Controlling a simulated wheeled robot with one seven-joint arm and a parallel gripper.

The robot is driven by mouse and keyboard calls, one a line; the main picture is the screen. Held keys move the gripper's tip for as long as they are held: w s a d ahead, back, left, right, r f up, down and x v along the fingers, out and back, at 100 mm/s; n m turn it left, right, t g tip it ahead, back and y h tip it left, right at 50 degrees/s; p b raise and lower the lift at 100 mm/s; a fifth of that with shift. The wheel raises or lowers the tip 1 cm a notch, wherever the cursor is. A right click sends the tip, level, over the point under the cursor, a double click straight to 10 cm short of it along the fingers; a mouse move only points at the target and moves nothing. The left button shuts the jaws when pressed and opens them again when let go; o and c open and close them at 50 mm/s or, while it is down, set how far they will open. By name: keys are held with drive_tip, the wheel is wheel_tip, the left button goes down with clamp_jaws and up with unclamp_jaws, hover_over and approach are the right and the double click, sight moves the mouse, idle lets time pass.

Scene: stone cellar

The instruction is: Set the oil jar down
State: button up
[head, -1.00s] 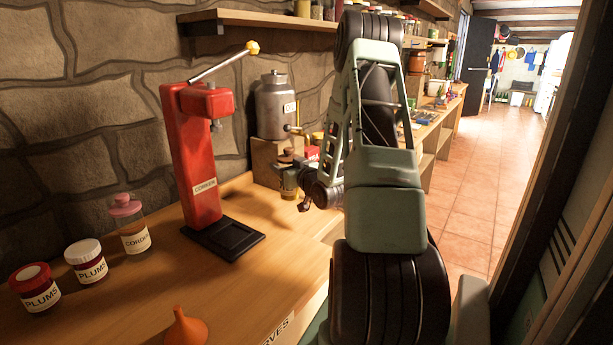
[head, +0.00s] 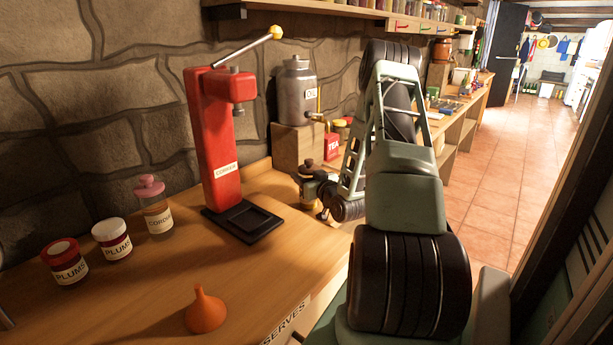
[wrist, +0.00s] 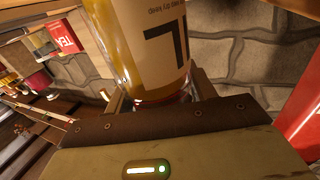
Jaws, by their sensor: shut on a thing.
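The oil jar (head: 307,197), amber with a dark lid, shows beside the red corking press in the head view, partly hidden by my gripper (head: 321,189). In the wrist view the jar (wrist: 135,30) fills the upper middle, with golden contents and a cream label turned upside down, its large letters cut off. My gripper (wrist: 155,105) is shut on the jar. The jar is low over the wooden counter (head: 275,190), near the oil tank's block. I cannot tell whether its base touches the wood.
The red corking press (head: 215,140) stands left of the jar. The metal oil tank (head: 297,92) sits on a wooden block (head: 290,150) behind it, with a red tea tin (head: 332,146) alongside. Plum jars (head: 112,240), a cordial bottle (head: 155,212) and an orange funnel (head: 205,310) stand at left.

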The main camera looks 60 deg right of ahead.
drive_tip(key=o, duration=1.3)
drive_tip(key=shift+r, duration=0.1)
drive_tip(key=b+v, duration=0.1)
drive_tip(key=v, duration=0.6)
drive_tip(key=shift+s+a, duration=0.2)
